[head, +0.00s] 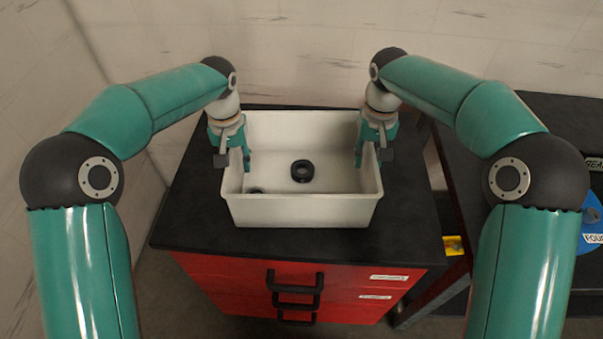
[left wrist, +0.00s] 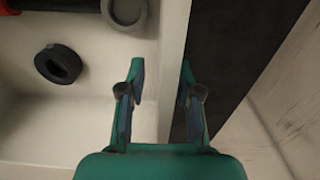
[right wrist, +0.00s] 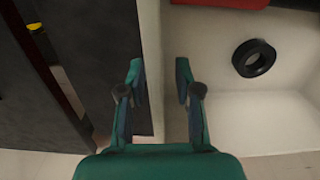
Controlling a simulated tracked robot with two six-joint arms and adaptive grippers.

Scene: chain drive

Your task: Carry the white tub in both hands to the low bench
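The white tub (head: 300,210) sits on the black top of a red drawer cabinet. I cannot tell for sure which surface is the low bench.
The red cabinet (head: 230,285) has black handles in front, and its black top (head: 195,225) is bare around the tub. A dark table (head: 550,115) stands at the right, with a blue labelled disc (head: 592,222) and a yellow item (head: 453,245) lower down. Pale walls close the back and left.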

